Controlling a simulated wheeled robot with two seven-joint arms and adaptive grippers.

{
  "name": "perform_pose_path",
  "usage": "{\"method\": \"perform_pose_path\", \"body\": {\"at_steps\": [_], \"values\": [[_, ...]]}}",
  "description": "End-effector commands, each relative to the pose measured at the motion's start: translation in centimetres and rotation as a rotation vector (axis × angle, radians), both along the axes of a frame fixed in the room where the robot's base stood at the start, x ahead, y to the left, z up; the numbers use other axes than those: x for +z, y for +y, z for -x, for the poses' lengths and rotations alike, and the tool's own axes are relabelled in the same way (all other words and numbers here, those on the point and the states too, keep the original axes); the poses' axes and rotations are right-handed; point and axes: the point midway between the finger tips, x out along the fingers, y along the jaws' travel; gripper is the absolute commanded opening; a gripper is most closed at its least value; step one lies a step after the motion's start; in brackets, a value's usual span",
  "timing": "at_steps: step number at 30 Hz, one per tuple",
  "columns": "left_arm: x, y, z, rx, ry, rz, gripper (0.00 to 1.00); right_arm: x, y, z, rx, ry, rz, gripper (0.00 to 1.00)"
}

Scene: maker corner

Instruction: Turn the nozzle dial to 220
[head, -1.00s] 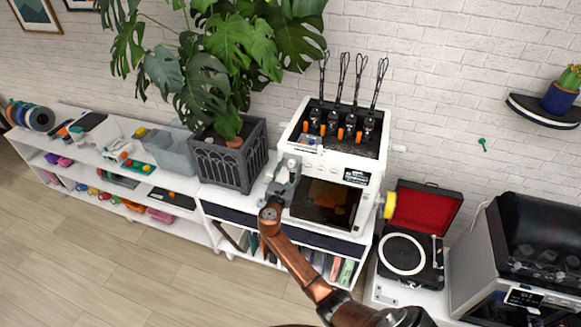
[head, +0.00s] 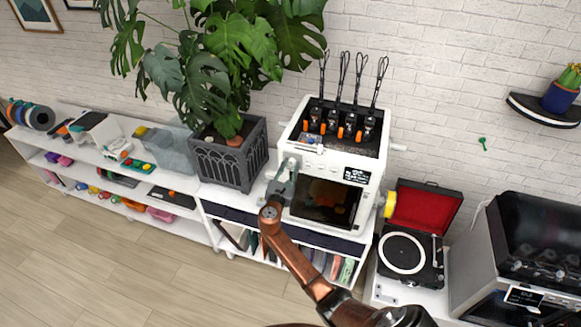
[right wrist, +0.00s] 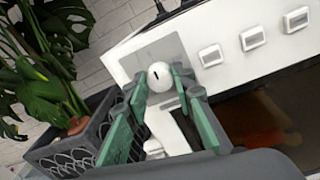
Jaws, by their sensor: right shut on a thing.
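The white printer (head: 368,180) stands on the low white shelf unit, with a dark front window and a small display (head: 357,175). The nozzle dial (right wrist: 159,76) is a small white round knob with a short dark mark, on a grey panel at the left of the printer's front. My right gripper (head: 290,166) is at that upper left front corner. In the right wrist view its green-lined fingers (right wrist: 160,82) are shut on the dial, one on each side. The display's figures are too small to read. My left gripper is not in view.
Square buttons (right wrist: 211,55) run along the panel right of the dial. A large plant in a grey pot (head: 240,165) stands close to the left of the printer. A record player (head: 405,250) with a red-lined lid stands to the right. Floor in front is clear.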

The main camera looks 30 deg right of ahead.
Motion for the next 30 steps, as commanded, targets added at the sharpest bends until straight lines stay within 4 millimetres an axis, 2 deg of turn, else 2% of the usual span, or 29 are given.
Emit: {"method": "perform_pose_path", "body": {"at_steps": [11, 30], "values": [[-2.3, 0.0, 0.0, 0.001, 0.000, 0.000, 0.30, -0.4, 0.1, 0.0, 0.001, -0.111, -0.093, 0.00], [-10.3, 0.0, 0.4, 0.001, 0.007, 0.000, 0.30, -0.8, 0.1, -0.1, 0.002, -0.560, -0.478, 0.00]]}}
